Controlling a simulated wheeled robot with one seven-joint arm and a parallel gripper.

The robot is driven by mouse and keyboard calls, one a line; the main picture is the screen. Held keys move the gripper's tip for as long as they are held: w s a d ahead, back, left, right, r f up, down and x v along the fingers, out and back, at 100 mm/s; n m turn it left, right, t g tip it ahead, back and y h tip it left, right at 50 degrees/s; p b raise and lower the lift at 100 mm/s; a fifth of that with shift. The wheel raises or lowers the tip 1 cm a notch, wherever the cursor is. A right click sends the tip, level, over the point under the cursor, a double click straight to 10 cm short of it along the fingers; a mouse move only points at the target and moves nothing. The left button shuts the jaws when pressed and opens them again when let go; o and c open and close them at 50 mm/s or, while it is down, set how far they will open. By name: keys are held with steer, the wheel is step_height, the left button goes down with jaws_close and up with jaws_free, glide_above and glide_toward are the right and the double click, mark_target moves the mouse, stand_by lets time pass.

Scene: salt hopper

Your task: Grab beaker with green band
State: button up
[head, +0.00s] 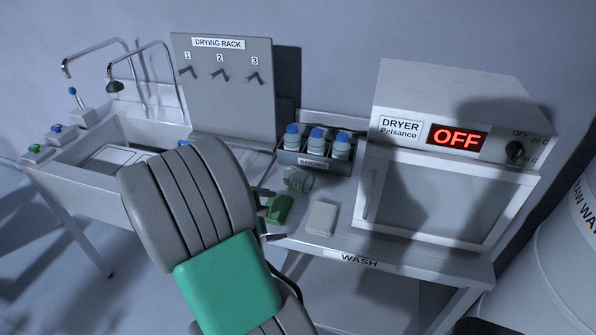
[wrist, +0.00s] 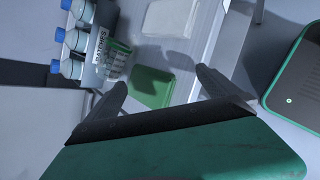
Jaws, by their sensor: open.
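The clear glass beaker (head: 298,179) stands on the wash counter, in front of the bottle crate. In the wrist view the beaker (wrist: 118,62) shows green at its rim or band, just beyond the left fingertip. My gripper (head: 275,215) is open and empty above the counter's front part. In the wrist view my gripper (wrist: 163,80) has its fingers spread, with a green block (wrist: 152,88) showing between and beyond them. The green block (head: 279,209) lies nearer the front edge than the beaker. My arm covers part of the sink side in the head view.
A crate (head: 315,164) of blue-capped bottles stands behind the beaker. A pale block (head: 321,218) lies right of the green block. The dryer (head: 440,180) bounds the right side. A sink (head: 80,150) and drying rack (head: 225,95) are on the left.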

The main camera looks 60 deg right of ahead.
mark_target(293, 179)
steer(key=w+d+n+h+b, duration=0.1)
steer(key=d+n, duration=0.2)
steer(key=d, duration=0.1)
steer(key=w+d+n+h+b, duration=0.1)
steer(key=d+n, duration=0.2)
steer(key=d, duration=0.1)
steer(key=w+d+n+h+b, duration=0.1)
steer(key=d+n+h, duration=0.1)
steer(key=d+n, duration=0.1)
steer(key=shift+w+d+f+n+b, duration=0.1)
steer(key=shift+d+n+b, duration=0.1)
steer(key=shift+d, duration=0.15)
steer(key=shift+d+f+n+b, duration=0.1)
steer(key=shift+d+n, duration=0.1)
steer(key=shift+d, duration=0.1)
steer(key=x, duration=0.2)
steer(key=p+x, duration=0.1)
steer(key=x, duration=0.4)
steer(key=shift+d+r, duration=0.25)
steer(key=shift+d, duration=0.3)
steer(key=shift+a, duration=0.1)
steer(key=c, duration=1.4)
steer(key=shift+r, duration=0.2)
